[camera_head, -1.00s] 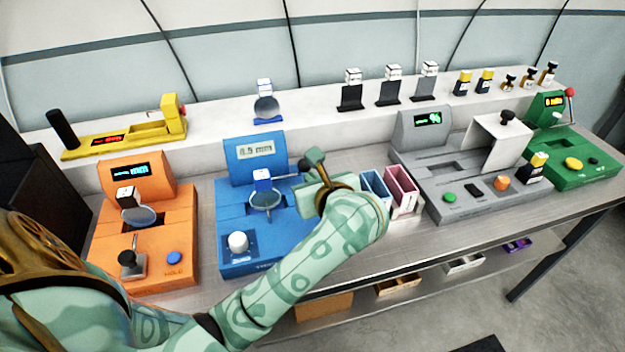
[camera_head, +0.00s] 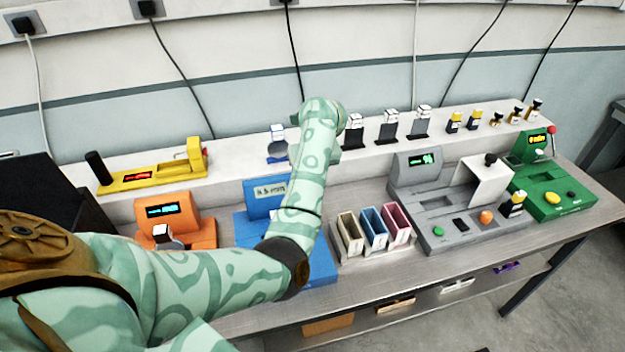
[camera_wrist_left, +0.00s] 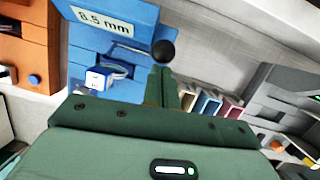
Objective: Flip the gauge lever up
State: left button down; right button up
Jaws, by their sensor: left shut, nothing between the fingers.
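The blue gauge (camera_head: 262,202) stands on the bench, largely hidden behind my left arm in the head view. Its display (camera_wrist_left: 104,22) reads 8.5 mm in the left wrist view. The lever's black ball knob (camera_wrist_left: 163,52) shows at the gauge's right side, just beyond my fingertips; its arm is mostly hidden, and I cannot tell whether they touch. My left gripper (camera_wrist_left: 164,74) is shut and empty; the head view does not show it. A white cube module (camera_wrist_left: 98,78) sits at the gauge's blue dish. My right gripper is not in view.
An orange unit (camera_head: 172,216) stands left of the gauge. Three small bins, cream (camera_head: 350,232), blue (camera_head: 374,226) and pink (camera_head: 397,220), stand to its right, then a grey unit (camera_head: 440,205) and a green unit (camera_head: 550,190). A white shelf (camera_head: 235,160) runs behind.

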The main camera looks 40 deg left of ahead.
pick_arm(q)
jog(key=shift+w+a+f+g+h+b, duration=0.25)
jog(key=shift+w+a+b, duration=0.1)
jog(key=shift+w+a, duration=0.25)
jog(key=shift+w+a+f+g+h+b, duration=0.15)
jog(key=shift+w+a+h+b, duration=0.2)
jog(key=shift+a, duration=0.3)
jog(key=w+a+b, duration=0.2)
jog(key=b, duration=0.1)
jog(key=shift+w+a+f, duration=0.1)
jog(key=shift+a+f, duration=0.15)
jog(key=shift+f, duration=0.05)
